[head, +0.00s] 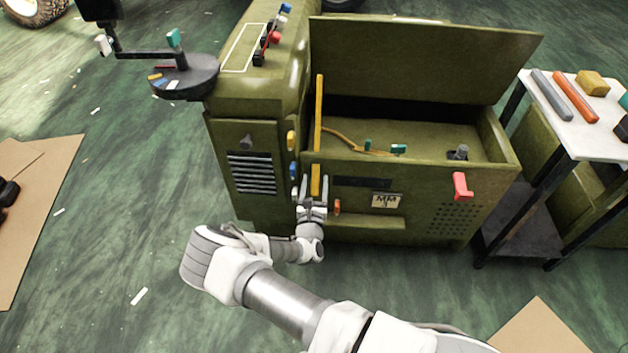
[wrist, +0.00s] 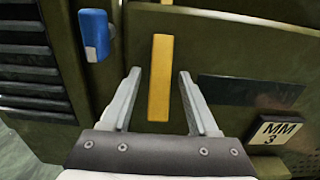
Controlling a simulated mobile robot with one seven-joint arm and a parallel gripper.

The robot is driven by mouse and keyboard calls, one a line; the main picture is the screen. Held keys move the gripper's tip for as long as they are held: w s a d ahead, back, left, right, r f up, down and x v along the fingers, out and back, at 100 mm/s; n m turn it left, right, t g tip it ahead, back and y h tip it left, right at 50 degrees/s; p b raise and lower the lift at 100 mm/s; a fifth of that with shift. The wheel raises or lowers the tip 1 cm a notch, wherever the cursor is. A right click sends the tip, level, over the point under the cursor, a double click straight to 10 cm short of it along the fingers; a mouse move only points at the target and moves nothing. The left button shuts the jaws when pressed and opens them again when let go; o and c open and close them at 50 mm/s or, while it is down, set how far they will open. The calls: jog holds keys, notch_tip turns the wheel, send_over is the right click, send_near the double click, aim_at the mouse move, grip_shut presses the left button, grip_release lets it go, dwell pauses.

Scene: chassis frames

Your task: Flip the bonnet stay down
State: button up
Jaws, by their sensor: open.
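The olive bonnet (head: 425,60) stands raised behind the open engine bay. A yellow bar that looks like the stay (head: 319,110) stands upright at the bay's left end; its top overlaps the bonnet in the head view. Below it, a shorter yellow strip (head: 316,180) is upright on the front panel, and it also shows in the wrist view (wrist: 158,95). Whether the two yellow parts join is unclear. My gripper (head: 311,190) is open and low at the front panel. In the wrist view its fingers (wrist: 159,74) lie either side of the short strip, with gaps on both sides.
A blue latch (wrist: 95,35) sits left of my gripper, beside the vents. A red handle (head: 462,186) sticks out at the panel's right. A white-topped trolley (head: 570,132) stands at right. The floor (head: 120,230) at left is mostly clear.

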grip_shut()
dwell(0.3)
dwell(1.2)
